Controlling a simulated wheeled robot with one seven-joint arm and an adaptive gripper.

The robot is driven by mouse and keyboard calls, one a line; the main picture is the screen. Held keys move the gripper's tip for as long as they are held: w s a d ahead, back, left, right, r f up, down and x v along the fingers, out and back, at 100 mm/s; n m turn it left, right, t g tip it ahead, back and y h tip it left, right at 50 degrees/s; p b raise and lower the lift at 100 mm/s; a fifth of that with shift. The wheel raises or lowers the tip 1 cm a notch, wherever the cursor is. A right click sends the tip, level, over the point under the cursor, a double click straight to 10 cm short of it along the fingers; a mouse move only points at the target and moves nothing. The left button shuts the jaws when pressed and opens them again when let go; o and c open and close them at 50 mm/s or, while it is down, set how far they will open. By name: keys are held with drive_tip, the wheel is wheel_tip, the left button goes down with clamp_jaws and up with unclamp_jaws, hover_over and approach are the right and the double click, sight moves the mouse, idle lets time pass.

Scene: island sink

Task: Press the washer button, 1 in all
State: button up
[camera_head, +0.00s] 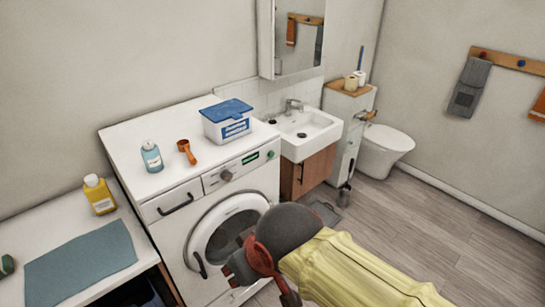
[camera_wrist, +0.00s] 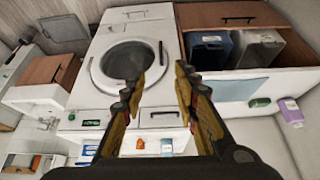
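The washer (camera_head: 180,225) is a white front-loader with a round door, seen left of centre in the head view. Its panel has a grey knob (camera_head: 226,176), a green-lit display (camera_head: 250,158) and a small round green button (camera_head: 270,154) at the right end. In the wrist view the washer (camera_wrist: 95,85) appears upside down, with the green button (camera_wrist: 72,117) left of the display (camera_wrist: 91,123). My gripper (camera_wrist: 157,78) is open and empty in front of the washer, apart from the button. In the head view, my arm partly hides the washer's lower right.
A blue-lidded box (camera_head: 228,121), an orange scoop (camera_head: 187,152) and a blue bottle (camera_head: 152,157) stand on the washer. A sink (camera_head: 308,130) is to its right, a low counter (camera_head: 25,230) to its left. The floor (camera_head: 440,215) at right is clear.

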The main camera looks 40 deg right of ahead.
drive_tip(key=c, duration=0.6)
clamp_jaws()
idle(0.8)
